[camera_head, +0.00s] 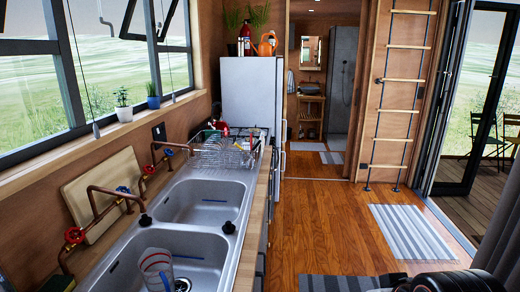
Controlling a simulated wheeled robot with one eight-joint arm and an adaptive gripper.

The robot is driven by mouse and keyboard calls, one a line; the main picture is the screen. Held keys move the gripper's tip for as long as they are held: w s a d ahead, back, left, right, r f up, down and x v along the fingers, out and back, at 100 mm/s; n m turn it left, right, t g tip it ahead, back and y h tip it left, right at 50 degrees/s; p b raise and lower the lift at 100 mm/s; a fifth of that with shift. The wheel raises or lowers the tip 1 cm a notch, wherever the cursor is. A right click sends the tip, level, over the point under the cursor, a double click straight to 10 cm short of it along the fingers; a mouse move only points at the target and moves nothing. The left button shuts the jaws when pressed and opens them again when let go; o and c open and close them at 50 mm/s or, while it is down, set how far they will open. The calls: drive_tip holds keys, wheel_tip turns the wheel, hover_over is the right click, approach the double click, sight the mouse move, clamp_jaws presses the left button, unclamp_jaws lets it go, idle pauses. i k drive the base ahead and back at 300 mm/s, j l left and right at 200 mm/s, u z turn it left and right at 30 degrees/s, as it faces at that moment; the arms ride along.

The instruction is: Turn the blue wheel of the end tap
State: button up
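Two copper-pipe taps stand along the wall side of the double sink. The near tap (100,212) has a red wheel (75,235) at its near end and a blue wheel (123,190) at its far end. The far tap (160,160) has a red wheel (148,170) at its near end. Black parts at the bottom right seem to be my arm. My gripper cannot be made out, and nothing of mine touches the taps.
The near basin holds a clear striped vessel (157,268). A wooden board (105,180) leans on the wall behind the near tap. A wire dish rack (228,152) stands beyond the sink, then a white fridge (250,95).

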sight(122, 190)
drive_tip(key=i+u, duration=0.1)
drive_tip(key=u, duration=0.3)
drive_tip(key=i+u, duration=0.1)
drive_tip(key=u, duration=0.3)
drive_tip(key=l+u, duration=0.15)
drive_tip(key=u, duration=0.2)
drive_tip(key=i, duration=0.05)
